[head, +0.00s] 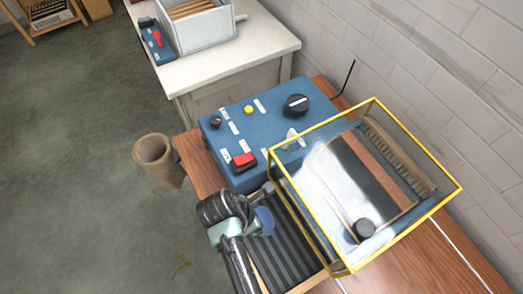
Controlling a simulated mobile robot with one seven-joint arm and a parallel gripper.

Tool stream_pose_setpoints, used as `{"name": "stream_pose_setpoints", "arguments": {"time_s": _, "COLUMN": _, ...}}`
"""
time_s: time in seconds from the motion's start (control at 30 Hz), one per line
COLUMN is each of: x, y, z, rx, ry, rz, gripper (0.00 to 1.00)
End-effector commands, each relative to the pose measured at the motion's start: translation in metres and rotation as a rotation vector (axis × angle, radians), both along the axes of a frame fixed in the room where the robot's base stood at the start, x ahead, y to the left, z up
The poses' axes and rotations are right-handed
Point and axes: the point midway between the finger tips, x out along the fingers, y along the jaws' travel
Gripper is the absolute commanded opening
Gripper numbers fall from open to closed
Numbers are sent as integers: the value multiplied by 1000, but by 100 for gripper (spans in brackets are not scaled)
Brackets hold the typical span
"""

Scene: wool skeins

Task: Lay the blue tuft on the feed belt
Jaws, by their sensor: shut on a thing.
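The blue tuft (265,220) shows as a small, rounded, dark blue patch at the right side of my gripper (255,222). My gripper is shut on it, and the gripper body partly hides it. The feed belt (291,252) is a dark ribbed strip at the lower middle, running under the left side of the yellow-edged guard. The tuft overlaps the belt's left part in the picture. I cannot tell whether it touches the belt or is held above it.
A clear guard with yellow edges (415,150) covers the machine just right of my gripper. A blue control box (245,125) with a red switch and knobs stands behind. A brown bin (155,160) is at the left. A pale bench (262,50) stands further back.

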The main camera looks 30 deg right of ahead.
Motion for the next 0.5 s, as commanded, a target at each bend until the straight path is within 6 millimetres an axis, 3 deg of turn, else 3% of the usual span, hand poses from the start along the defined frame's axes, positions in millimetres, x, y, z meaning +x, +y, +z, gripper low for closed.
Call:
{"name": "stream_pose_setpoints", "arguments": {"time_s": 0.23, "x": 0, "y": 0, "z": -35, "rx": 0, "ry": 2, "rz": -1, "gripper": 37}}
{"name": "stream_pose_setpoints", "arguments": {"time_s": 0.5, "x": 0, "y": 0, "z": -40, "rx": 0, "ry": 1, "rz": -1, "gripper": 37}}
